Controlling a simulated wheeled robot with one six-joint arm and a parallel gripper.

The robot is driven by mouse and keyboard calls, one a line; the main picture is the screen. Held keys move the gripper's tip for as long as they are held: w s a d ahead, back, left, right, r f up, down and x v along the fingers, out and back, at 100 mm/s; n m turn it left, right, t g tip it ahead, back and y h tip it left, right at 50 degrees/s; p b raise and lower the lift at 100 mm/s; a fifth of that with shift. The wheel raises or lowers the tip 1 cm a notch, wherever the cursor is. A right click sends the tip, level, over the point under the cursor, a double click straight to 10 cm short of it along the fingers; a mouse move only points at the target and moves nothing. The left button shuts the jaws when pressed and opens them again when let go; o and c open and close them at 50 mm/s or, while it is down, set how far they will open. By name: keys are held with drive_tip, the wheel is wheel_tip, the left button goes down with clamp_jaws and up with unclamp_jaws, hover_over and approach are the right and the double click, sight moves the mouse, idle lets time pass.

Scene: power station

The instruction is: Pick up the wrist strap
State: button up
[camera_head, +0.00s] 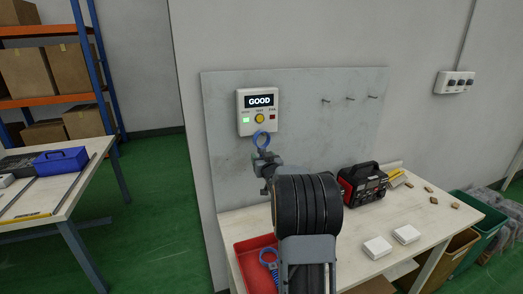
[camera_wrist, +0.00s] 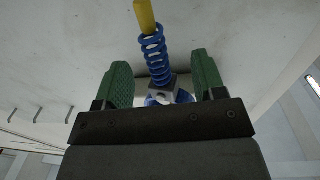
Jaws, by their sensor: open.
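A blue wrist strap loop (camera_head: 262,137) shows just below the tester on the back board, right at the tip of my gripper (camera_head: 263,160). In the wrist view, a blue coiled cord (camera_wrist: 153,46) with a yellow end piece and a dark block stands between the green fingers of my gripper (camera_wrist: 162,74). Some blue shows behind the dark bar, mostly hidden. The fingers stand apart on either side, with gaps visible to the block. A second blue strap with a coil (camera_head: 268,256) lies in the red tray (camera_head: 243,268), partly hidden by my arm.
The white tester (camera_head: 243,110) shows "GOOD" with a green light. Hooks (camera_head: 349,99) are on the grey board to the right. A side table (camera_head: 75,190) carries a blue toolbox (camera_head: 60,160).

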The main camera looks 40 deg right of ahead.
drive_tip(key=shift+w+d, duration=0.15)
drive_tip(key=shift+w, duration=0.45)
drive_tip(key=c, duration=1)
drive_tip(key=shift+c, duration=0.2)
drive_tip(key=shift+r, duration=0.15)
drive_tip(key=shift+r, duration=0.65)
drive_tip(key=b+v, duration=0.1)
drive_tip(key=v, duration=1.7)
drive_tip(key=shift+b, duration=0.4)
